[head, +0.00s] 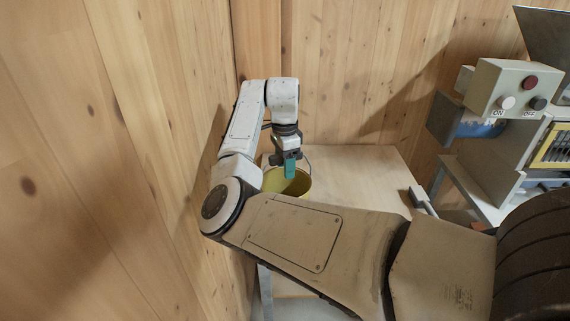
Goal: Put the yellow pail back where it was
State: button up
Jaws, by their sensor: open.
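The yellow pail (301,184) stands on the pale wooden table (355,168) near the corner of the walls. Its upper rim and part of its inside show; its lower part is hidden behind my arm. My gripper (290,172) points down at the pail's opening, with a teal part at its end. It is open. A thin dark curve, perhaps the pail's handle, shows beside the gripper. I cannot tell whether the gripper touches the pail or handle.
A mixer machine with a control box (513,88) with ON and OFF buttons stands at the right. A grey object (421,198) lies at the table's right edge. Wooden walls close in at the left and back. The table's right part is clear.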

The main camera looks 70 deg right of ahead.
notch_tip(320, 180, up, 12)
jog(key=shift+r, duration=0.1)
dwell(0.4)
